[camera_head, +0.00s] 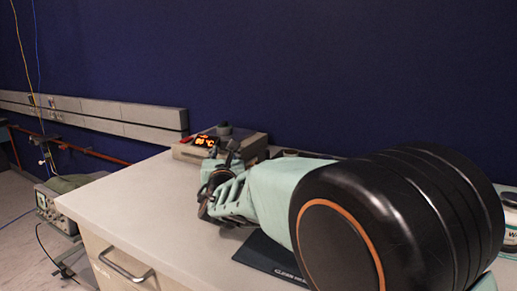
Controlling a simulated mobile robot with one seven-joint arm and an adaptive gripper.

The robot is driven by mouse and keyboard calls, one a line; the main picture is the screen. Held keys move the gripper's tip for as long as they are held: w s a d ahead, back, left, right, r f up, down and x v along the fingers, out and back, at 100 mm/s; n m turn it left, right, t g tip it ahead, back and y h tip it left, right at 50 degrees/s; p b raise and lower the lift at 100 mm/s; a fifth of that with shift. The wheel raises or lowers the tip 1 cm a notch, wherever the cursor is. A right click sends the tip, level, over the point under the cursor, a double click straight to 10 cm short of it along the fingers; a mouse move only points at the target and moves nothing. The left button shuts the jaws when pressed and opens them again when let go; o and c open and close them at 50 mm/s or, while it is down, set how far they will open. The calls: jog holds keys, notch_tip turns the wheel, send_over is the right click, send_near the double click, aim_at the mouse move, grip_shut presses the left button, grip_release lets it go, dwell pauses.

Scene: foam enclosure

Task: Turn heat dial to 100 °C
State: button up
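A low beige hotplate unit (254,142) stands at the back of the bench. Its front carries a lit orange display (205,141) that seems to read about 80 °C; the digits are small and blurred. A red switch (186,139) sits left of the display. A dark round piece (224,129) stands on top of the unit. The heat dial is not visible; my arm covers the right part of the front. My gripper (232,152) is right in front of the unit, beside the display. Its fingertips overlap the dark front, so contact and finger opening cannot be told.
The white bench top (135,195) is clear on the left. A dark mat (262,258) with lettering lies under my arm. A white labelled jar (510,212) stands at the right edge. A drawer handle (125,264) is at the bench front. An instrument (55,205) stands on the far left.

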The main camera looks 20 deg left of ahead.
aim_at(226, 152)
jog(key=shift+x, duration=2.75)
jog(key=shift+c, duration=0.4)
